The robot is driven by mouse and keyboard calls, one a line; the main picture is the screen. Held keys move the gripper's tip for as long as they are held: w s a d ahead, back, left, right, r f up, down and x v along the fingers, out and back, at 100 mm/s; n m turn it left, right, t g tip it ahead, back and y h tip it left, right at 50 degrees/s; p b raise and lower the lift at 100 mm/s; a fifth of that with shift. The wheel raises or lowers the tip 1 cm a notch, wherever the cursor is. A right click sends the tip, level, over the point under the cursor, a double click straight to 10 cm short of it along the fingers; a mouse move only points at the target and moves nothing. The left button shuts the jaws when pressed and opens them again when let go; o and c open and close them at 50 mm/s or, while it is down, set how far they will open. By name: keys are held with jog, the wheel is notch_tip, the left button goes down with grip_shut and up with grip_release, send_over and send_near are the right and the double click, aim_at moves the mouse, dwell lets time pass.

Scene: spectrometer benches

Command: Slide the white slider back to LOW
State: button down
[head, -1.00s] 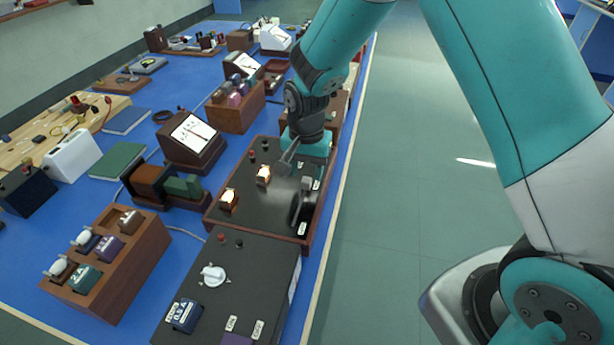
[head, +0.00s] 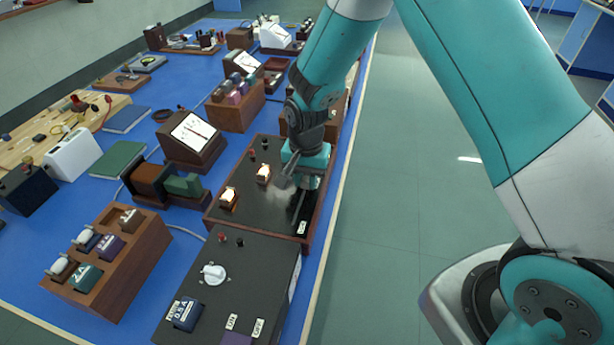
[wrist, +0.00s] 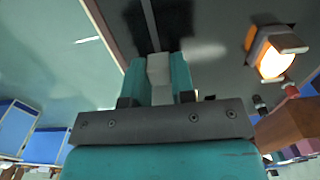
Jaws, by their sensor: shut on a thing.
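The dark panel box (head: 250,205) with a wooden rim stands near the right edge of the blue bench. My gripper (head: 292,183) is down at the right side of its top. In the wrist view my gripper (wrist: 158,82) is shut on the pale white slider (wrist: 158,68), which shows between the teal fingers. In the head view my gripper hides the slider. A small white label (head: 302,228) sits at the slot's near end; its text is too small to read.
Two lit lamps (head: 228,197) (head: 263,173) stand on the panel left of my gripper. A second dark box with a white knob (head: 213,274) is nearer. A meter (head: 191,138) stands to the left. The floor (head: 400,230) right of the bench is clear.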

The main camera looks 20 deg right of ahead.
aim_at(293, 224)
jog(key=s+a, duration=0.2)
jog(key=s, duration=0.1)
jog(key=s+a, duration=0.2)
jog(key=s, duration=0.1)
jog(key=s+a, duration=0.2)
jog(key=shift+s+a, duration=0.15)
jog(key=shift+s, duration=0.25)
jog(key=c, duration=1)
grip_release()
jog(key=shift+s+a, duration=0.1)
jog(key=shift+o, duration=0.2)
jog(key=shift+r, duration=0.1)
jog(key=shift+r, duration=0.2)
notch_tip(293, 224, up, 17)
